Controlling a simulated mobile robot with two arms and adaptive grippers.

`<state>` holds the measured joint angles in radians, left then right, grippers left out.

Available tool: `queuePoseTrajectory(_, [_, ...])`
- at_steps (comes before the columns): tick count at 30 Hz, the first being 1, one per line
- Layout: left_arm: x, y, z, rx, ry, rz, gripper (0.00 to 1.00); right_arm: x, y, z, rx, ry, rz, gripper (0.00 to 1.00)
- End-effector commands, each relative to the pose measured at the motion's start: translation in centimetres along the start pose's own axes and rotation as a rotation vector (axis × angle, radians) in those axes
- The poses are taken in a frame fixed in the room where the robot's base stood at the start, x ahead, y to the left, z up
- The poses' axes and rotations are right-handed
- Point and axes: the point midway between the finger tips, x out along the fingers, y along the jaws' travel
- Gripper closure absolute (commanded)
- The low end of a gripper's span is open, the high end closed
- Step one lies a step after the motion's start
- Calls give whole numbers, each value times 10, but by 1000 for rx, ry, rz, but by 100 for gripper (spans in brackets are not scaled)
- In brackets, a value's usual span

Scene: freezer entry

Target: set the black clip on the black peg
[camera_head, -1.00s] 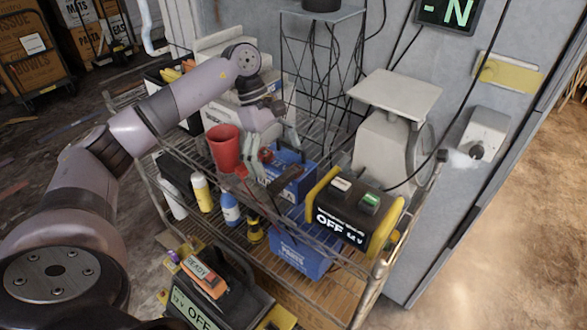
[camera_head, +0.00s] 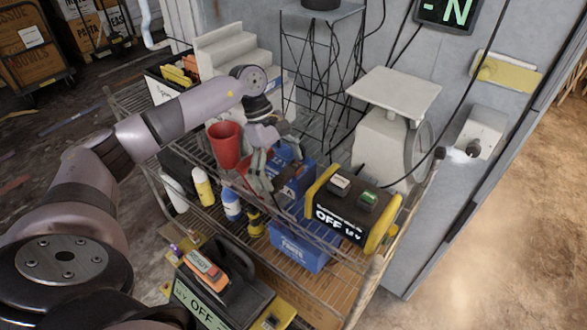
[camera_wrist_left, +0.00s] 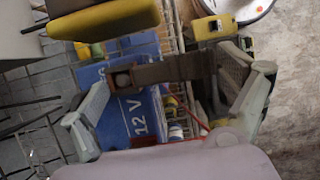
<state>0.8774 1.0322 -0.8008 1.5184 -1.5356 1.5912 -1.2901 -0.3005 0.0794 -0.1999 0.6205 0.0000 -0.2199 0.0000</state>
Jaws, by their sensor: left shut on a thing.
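My left gripper (camera_head: 266,172) is over the middle of the wire cart, in front of a blue box. In the left wrist view its fingers (camera_wrist_left: 165,85) stand on both sides of a dark bar-like piece, seemingly the black clip (camera_wrist_left: 170,71), and are shut on it. A reddish round spot shows at its left end. Behind and below it is the blue box (camera_wrist_left: 137,118) marked "12 V", also seen in the head view (camera_head: 288,157). I cannot make out the black peg; the gripper and held piece cover part of the box. My right gripper is not in view.
A red cup (camera_head: 224,146) stands close left of the gripper. A black and yellow box marked OFF (camera_head: 340,217) and a scale (camera_head: 385,140) are to the right. Bottles (camera_head: 203,187) and another blue box (camera_head: 300,247) are lower on the cart.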

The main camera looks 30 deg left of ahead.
Motion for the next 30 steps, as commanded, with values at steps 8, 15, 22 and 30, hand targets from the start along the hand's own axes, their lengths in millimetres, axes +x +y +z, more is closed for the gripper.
queuePoseTrajectory(8, [-1, 0, 0, 1, -1, 2, 38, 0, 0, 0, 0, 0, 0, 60])
queuePoseTrajectory(15, [-7, 1, 3, 1, -1, 5, 38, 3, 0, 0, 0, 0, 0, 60])
queuePoseTrajectory(22, [-38, 2, 16, 4, -1, 8, 38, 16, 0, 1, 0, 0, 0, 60])
queuePoseTrajectory(30, [-112, 2, 47, 6, -1, 10, 38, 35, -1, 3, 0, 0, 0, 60])
